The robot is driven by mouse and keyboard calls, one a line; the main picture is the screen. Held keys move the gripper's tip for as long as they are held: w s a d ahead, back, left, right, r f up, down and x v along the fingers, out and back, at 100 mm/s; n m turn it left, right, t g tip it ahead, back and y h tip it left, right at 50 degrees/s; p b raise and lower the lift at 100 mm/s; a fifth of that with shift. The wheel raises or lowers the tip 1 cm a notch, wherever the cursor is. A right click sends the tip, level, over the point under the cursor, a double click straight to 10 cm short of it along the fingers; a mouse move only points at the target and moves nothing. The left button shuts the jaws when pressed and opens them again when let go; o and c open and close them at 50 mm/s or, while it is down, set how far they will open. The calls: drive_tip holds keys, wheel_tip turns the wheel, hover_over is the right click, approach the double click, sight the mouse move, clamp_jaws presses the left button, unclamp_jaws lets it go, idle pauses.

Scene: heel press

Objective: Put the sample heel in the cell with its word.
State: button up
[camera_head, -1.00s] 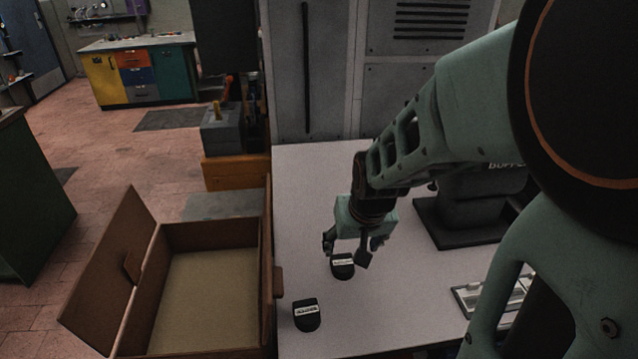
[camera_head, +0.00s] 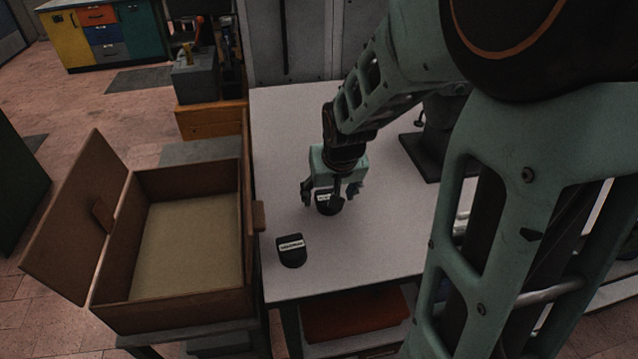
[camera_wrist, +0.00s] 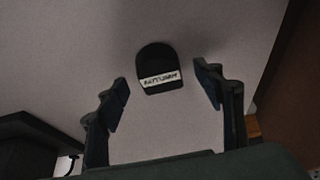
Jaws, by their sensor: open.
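My gripper is open and points down. In the wrist view one heel (camera_wrist: 158,68) shows between and ahead of the spread fingertips (camera_wrist: 163,82), apart from both. Its label reads blurrily. The celled tray is mostly hidden behind my arm; only a pale edge (camera_head: 464,214) shows.
An open brown box (camera_head: 120,314) stands left of the white table (camera_head: 385,235). A dark press base (camera_head: 425,160) stands at the back right. A reddish-orange surface (camera_head: 355,315) lies below the table. Clear table lies between the heels and the press.

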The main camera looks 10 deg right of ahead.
drive_tip(key=shift+x, duration=0.85)
drive_tip(key=shift+r, duration=0.1)
drive_tip(key=shift+c, duration=0.5)
drive_tip(key=c, duration=1.3)
drive_tip(key=shift+r, duration=0.15)
